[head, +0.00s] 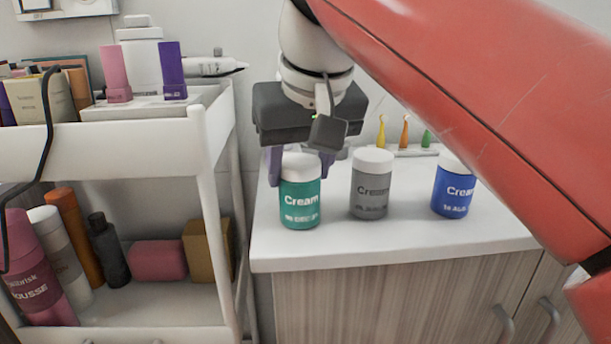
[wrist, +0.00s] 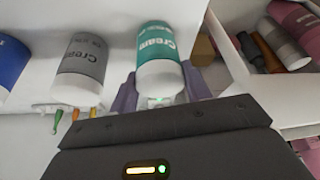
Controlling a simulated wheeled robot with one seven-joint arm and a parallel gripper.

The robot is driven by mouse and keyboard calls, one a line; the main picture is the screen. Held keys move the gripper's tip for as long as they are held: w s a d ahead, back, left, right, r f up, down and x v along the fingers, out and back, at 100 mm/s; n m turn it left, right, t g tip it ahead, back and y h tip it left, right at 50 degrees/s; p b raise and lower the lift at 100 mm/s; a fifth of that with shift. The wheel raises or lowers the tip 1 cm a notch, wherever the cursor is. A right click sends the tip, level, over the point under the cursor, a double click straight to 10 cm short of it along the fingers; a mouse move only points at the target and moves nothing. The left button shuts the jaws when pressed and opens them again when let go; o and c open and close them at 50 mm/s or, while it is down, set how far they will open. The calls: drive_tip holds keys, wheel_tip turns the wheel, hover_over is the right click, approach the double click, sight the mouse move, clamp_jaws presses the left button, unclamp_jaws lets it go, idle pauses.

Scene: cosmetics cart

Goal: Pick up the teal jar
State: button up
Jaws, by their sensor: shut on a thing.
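The teal jar (head: 300,200) with a white lid stands upright near the left edge of the white counter (head: 400,238). My gripper (head: 300,165) comes from above and behind, with its purple fingers on either side of the jar near the lid. It is shut on the jar. In the wrist view the teal jar (wrist: 157,50) sits between the fingers (wrist: 158,92), its lid toward the gripper body. Whether the jar's base touches the counter is hard to tell; it appears to rest there.
A grey jar (head: 371,190) stands close to the right, and a blue jar (head: 453,190) farther right. Small coloured brushes (head: 404,134) stand behind them. A white cart (head: 150,150) with bottles and boxes is at the left. The counter front is clear.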

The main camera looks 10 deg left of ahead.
wheel_tip(320, 180, up, 9)
drive_tip(key=shift+f+p, duration=0.2)
drive_tip(key=shift+p, duration=0.5)
drive_tip(key=shift+r, duration=0.65)
idle(0.5)
